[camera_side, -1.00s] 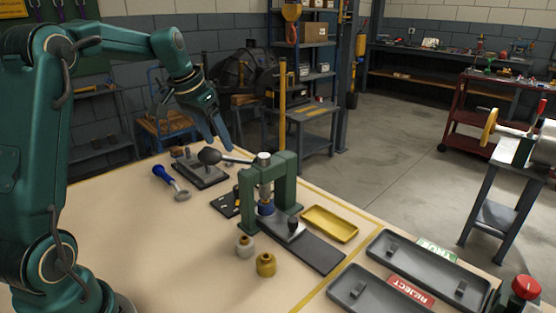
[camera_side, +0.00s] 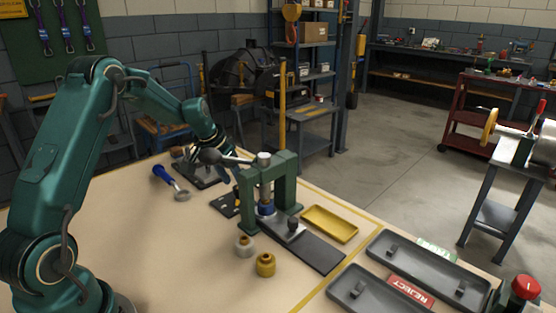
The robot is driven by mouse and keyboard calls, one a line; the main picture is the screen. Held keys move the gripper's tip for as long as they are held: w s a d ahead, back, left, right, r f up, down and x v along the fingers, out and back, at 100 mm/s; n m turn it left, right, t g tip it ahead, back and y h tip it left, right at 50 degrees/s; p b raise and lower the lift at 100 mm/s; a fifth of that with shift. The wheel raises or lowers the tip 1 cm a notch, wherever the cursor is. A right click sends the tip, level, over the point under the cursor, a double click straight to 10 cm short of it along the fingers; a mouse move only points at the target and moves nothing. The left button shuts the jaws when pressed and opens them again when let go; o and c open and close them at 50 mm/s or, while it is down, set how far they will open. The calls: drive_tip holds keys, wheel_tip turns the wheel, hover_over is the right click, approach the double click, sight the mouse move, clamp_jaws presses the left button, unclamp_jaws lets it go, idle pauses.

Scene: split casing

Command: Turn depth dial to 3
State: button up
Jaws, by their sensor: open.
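A green arbor press (camera_side: 286,180) stands near the table's middle, with a lever ending in a dark knob (camera_side: 210,156) that points left. A blue collar (camera_side: 266,208) sits low on its ram; I cannot tell whether this is the depth dial, and no number is readable. A small black plate (camera_side: 226,204) with light marks lies at the press's left foot. My gripper (camera_side: 224,172) is open, low behind the lever and left of the press frame. The lever and its knob partly hide it. I see nothing between its fingers.
A dark fixture plate (camera_side: 203,177) and a blue-handled tool (camera_side: 165,175) lie to the left. A yellow tray (camera_side: 330,223) and grey trays (camera_side: 428,262) lie right. The front left table is clear.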

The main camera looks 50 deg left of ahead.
drive_tip(key=shift+x, duration=0.95)
clamp_jaws()
